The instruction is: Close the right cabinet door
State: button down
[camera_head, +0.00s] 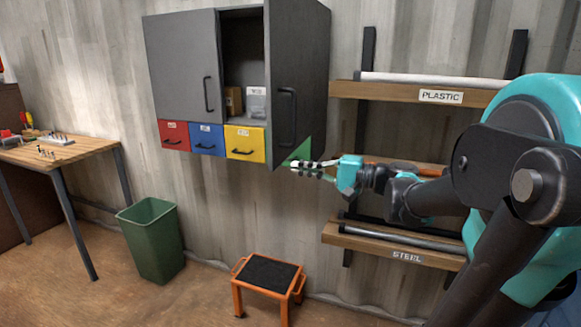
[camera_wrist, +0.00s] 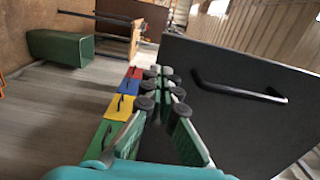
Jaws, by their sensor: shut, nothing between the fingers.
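The grey wall cabinet (camera_head: 185,62) has its left door shut. Its right door (camera_head: 305,75) stands open, swung outward, with a dark bar handle (camera_head: 287,115) showing on its face. My gripper (camera_head: 296,166) is shut and empty, near the lower edge of the right door. In the wrist view the door (camera_wrist: 210,125) fills the right side as a dark panel, with its handle (camera_wrist: 238,92) to the right of my fingers (camera_wrist: 166,88). I cannot tell whether the fingers touch the door.
Red, blue, yellow (camera_head: 245,144) and green drawers line the cabinet's underside; my gripper partly covers the green one. Shelves (camera_head: 420,94) hold pipes at right. An orange stool (camera_head: 268,274), a green bin (camera_head: 153,245) and a workbench (camera_head: 60,152) stand below and left.

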aim_at(279, 165)
jog(key=shift+x, duration=1.6)
